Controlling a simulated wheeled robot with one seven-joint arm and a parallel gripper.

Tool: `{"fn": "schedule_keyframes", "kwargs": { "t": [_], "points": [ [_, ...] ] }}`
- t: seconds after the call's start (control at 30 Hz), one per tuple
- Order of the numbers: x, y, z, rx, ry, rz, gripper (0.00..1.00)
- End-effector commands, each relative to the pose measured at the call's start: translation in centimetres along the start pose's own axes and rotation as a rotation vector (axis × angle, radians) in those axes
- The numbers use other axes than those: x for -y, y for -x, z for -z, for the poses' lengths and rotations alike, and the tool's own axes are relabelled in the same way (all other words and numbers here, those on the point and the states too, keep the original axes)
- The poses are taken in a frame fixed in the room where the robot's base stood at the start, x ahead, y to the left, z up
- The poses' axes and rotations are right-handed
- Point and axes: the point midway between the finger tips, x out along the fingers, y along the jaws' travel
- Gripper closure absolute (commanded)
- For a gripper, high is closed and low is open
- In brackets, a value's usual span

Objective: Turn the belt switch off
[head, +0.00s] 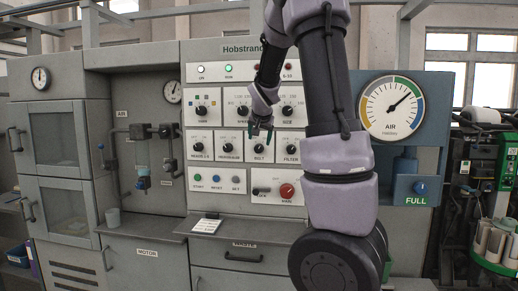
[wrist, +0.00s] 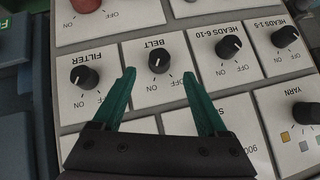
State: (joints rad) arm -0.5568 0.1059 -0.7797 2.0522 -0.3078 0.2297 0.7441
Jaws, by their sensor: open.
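The belt switch (wrist: 159,61) is a black round knob with a white pointer line, on a white plate labelled BELT. The wrist view shows it upside down. Its pointer seems to lean towards the ON mark, but it is small. In the head view the belt switch (head: 259,148) is in the lower row of knobs. My gripper (wrist: 158,77) is open and empty, its green fingers spread to either side of the knob in the picture. I cannot tell how far they are from the panel. In the head view my gripper (head: 260,130) is just above this knob.
The filter knob (wrist: 84,77) and heads 6-10 knob (wrist: 229,47) flank the belt switch closely. A red main knob (head: 287,190) and several push buttons (head: 217,180) are below. An air gauge (head: 392,107) is at the right. A grey ledge (head: 245,231) juts out under the panel.

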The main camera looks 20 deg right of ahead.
Motion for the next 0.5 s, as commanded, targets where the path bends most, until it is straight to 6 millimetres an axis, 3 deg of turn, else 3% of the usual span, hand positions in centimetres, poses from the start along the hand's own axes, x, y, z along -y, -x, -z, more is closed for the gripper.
{"fn": "schedule_keyframes", "kwargs": {
  "t": [0.5],
  "points": [
    [-0.3, -5.5, 0.0, 0.001, -0.002, -0.004, 0.24]
  ]
}}
